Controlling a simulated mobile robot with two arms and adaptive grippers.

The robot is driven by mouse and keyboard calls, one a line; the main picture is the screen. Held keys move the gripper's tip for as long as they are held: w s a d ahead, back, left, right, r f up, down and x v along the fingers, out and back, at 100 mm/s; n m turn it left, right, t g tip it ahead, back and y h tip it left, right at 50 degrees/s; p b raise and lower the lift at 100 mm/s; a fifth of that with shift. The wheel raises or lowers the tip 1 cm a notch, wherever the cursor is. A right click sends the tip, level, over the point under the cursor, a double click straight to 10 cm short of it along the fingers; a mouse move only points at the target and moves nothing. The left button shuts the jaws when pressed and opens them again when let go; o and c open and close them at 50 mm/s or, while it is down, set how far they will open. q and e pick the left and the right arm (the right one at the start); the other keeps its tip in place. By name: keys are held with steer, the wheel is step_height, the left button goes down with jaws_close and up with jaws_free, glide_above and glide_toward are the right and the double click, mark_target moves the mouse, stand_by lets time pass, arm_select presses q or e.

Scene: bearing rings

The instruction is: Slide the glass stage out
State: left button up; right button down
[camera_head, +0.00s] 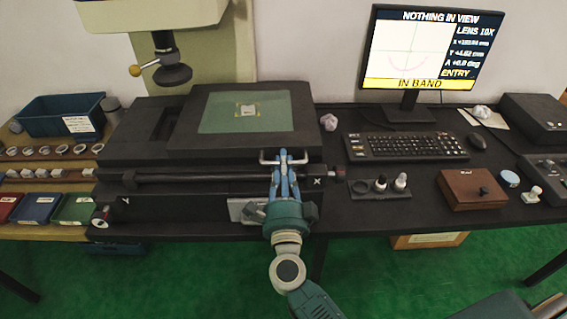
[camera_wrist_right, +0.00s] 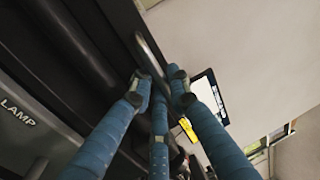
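The glass stage (camera_head: 220,120) is a greenish flat pane set in a thick black carriage (camera_head: 305,115) on the measuring machine. A small pale square with yellowish corner marks (camera_head: 248,110) lies on the pane. A metal bar handle (camera_head: 265,159) is on the carriage's front edge; it also shows in the right wrist view (camera_wrist_right: 148,52). My right gripper (camera_head: 283,155) is at this handle, with its blue fingers closed in around the bar. In the right wrist view its fingertips (camera_wrist_right: 158,76) lie on both sides of the bar. My left gripper is not in view.
The optics head (camera_head: 173,74) hangs at the back left of the stage. The monitor (camera_head: 430,50) reads "NOTHING IN VIEW" and "IN BAND". A keyboard (camera_head: 410,146), ring-and-knob holder (camera_head: 378,188) and brown box (camera_head: 470,188) stand to the right. Rings and bins fill the left side.

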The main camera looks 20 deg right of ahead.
mark_target(303, 164)
steer(key=shift+s+d+p, duration=0.2)
steer(key=shift+d+p, duration=0.05)
steer(key=shift+d, duration=0.55)
steer(key=shift+s+d+p, duration=0.2)
steer(key=shift+s+d, duration=0.05)
steer(key=shift+d, duration=0.55)
steer(key=shift+s+d+p, duration=0.2)
steer(key=shift+d+p, duration=0.05)
steer(key=shift+d, duration=0.55)
steer(key=c, duration=1.7)
jaws_free()
steer(key=shift+s+a, duration=0.1)
steer(key=shift+s+a+f, duration=0.1)
steer(key=shift+s+f, duration=0.05)
steer(key=shift+s, duration=0.15)
steer(key=v, duration=1.1)
steer(key=shift+s, duration=0.15)
